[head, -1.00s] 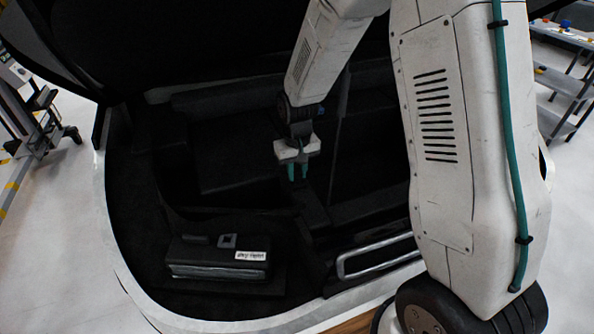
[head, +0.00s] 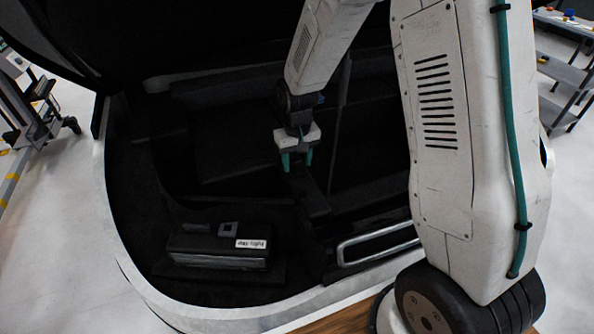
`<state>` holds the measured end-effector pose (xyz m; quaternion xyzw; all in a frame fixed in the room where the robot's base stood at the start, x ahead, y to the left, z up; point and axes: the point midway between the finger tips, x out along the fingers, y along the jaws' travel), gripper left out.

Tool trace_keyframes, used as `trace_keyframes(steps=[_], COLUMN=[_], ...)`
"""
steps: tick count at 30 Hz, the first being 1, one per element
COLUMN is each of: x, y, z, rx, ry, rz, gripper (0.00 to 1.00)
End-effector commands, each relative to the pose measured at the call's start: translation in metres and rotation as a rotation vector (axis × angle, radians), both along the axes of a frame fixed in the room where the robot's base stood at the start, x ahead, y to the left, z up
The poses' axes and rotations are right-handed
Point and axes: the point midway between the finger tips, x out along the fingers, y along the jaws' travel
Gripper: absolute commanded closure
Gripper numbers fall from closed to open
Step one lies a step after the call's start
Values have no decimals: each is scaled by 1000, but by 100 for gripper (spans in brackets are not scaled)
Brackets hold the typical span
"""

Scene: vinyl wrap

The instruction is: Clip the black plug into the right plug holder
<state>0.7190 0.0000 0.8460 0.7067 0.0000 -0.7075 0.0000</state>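My gripper (head: 297,161) hangs over the dark interior, its two teal fingers pointing down and spread apart. Nothing shows between them. A black box (head: 215,256) with a white label (head: 251,244) stands at the lower left, well to the left of and nearer than my gripper. The label's print is too small to read surely. A small grey square frame (head: 228,228), which may be the right plug holder, sits on the box's top. A low dark piece (head: 196,228) lies to its left. I cannot tell whether that is the black plug.
The pale rim (head: 107,220) of the shell curves around the left and front of the dark interior. A metal rail (head: 375,244) lies at the front right. My arm covers the right side. A cart (head: 30,115) stands outside at the left, shelves (head: 568,75) at the right.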

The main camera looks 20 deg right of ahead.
Motion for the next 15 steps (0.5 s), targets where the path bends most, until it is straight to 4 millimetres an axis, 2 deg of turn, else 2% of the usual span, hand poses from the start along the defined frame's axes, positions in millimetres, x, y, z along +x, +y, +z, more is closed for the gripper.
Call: trace_keyframes(steps=[5, 15], x=[1, 1], y=[0, 0], z=[12, 66], rx=[0, 0], ry=[-4, -3], rz=[0, 0], gripper=[52, 52])
